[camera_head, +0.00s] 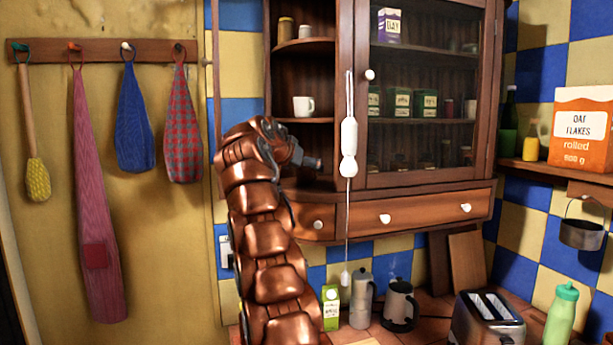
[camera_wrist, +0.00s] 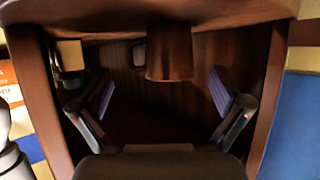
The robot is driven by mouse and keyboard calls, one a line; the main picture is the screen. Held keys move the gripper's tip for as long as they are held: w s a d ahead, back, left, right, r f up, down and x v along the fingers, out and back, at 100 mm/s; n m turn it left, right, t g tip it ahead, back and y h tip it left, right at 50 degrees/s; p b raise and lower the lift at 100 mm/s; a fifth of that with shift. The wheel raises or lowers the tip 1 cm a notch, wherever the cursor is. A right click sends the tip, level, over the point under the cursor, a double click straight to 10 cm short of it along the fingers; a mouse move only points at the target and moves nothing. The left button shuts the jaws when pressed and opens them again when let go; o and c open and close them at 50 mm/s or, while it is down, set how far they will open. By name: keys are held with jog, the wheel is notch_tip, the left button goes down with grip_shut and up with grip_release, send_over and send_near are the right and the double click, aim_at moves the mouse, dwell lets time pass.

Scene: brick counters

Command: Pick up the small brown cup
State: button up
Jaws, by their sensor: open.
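The small brown cup (camera_wrist: 169,56) shows at the top centre of the wrist view, which looks upside down; it stands on the shelf board (camera_wrist: 220,14) inside a dark wooden compartment. My gripper (camera_wrist: 163,103) is open, one finger on each side of the picture. The cup lies ahead of the fingers, between their lines, and I see no contact. In the head view my gripper (camera_head: 312,162) reaches into the lowest open corner shelf of the wall cabinet.
A white pull-cord handle (camera_head: 349,140) hangs just right of my gripper. A white mug (camera_head: 303,106) stands one shelf above, with jars (camera_head: 286,29) higher up. The cabinet's glass door (camera_head: 430,60) is shut. A carton (camera_head: 331,308) and toaster (camera_head: 487,320) stand on the counter below.

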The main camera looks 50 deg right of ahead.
jog(key=shift+x, duration=1.05)
jog(key=shift+c, duration=0.2)
jog(key=c, duration=1.2)
jog(key=shift+o, duration=0.2)
jog(key=shift+r, duration=0.1)
